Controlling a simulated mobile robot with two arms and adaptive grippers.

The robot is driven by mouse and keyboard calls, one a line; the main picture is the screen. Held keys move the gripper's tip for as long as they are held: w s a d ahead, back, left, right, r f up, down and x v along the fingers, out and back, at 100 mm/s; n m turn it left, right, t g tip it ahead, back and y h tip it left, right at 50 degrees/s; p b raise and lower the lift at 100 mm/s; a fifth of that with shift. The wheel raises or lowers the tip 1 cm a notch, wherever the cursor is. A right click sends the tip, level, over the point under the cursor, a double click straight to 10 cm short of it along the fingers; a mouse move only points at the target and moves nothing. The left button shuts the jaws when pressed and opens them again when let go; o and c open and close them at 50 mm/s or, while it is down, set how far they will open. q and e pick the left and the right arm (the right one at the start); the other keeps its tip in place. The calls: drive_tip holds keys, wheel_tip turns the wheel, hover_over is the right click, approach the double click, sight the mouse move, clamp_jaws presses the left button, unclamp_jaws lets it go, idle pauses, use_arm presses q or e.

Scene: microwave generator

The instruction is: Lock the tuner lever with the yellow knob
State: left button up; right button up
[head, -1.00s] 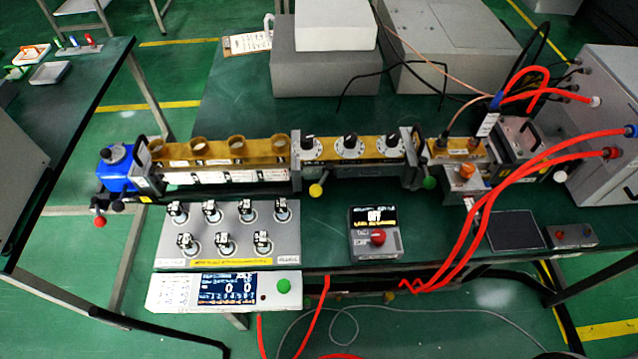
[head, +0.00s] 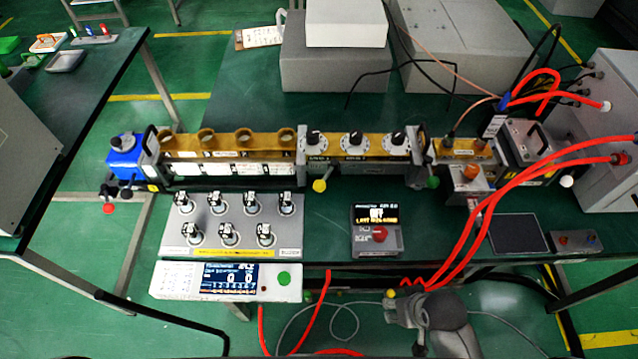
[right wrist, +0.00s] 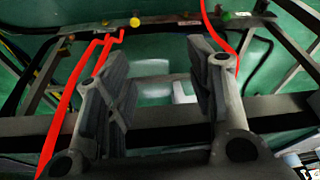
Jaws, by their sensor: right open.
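The lever with the yellow knob (head: 319,185) hangs at the front of the tuner section (head: 350,148), below its three black dials, in the head view. My right gripper (head: 402,322) is low at the bottom of the head view, in front of the table's front edge, well apart from the knob. In the right wrist view its two fingers (right wrist: 160,90) are spread with nothing between them. A small yellow round thing (right wrist: 135,21) shows at the top of that view; I cannot tell whether it is the same knob. My left gripper is not in view.
A control box with a red button (head: 379,234) and a panel of switches (head: 235,232) stand before the tuner. A green knob (head: 432,182) hangs to the right, a red knob (head: 108,208) far left.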

drive_tip(key=w+a+r+m+t+y, duration=0.1)
drive_tip(key=w+a+r+y, duration=0.1)
drive_tip(key=a+r, duration=0.35)
drive_tip(key=m+t+y, duration=0.7)
drive_tip(key=m+y, duration=0.1)
drive_tip(key=m, duration=0.8)
approach(324, 189)
drive_tip(key=w+a, duration=0.1)
drive_tip(key=p+x, duration=0.1)
drive_tip(key=x, duration=0.9)
drive_tip(key=shift+w+a+f+p, duration=0.1)
drive_tip(key=shift+a+f+p, duration=0.1)
drive_tip(key=shift+p, duration=0.15)
drive_tip(key=shift+d, duration=0.1)
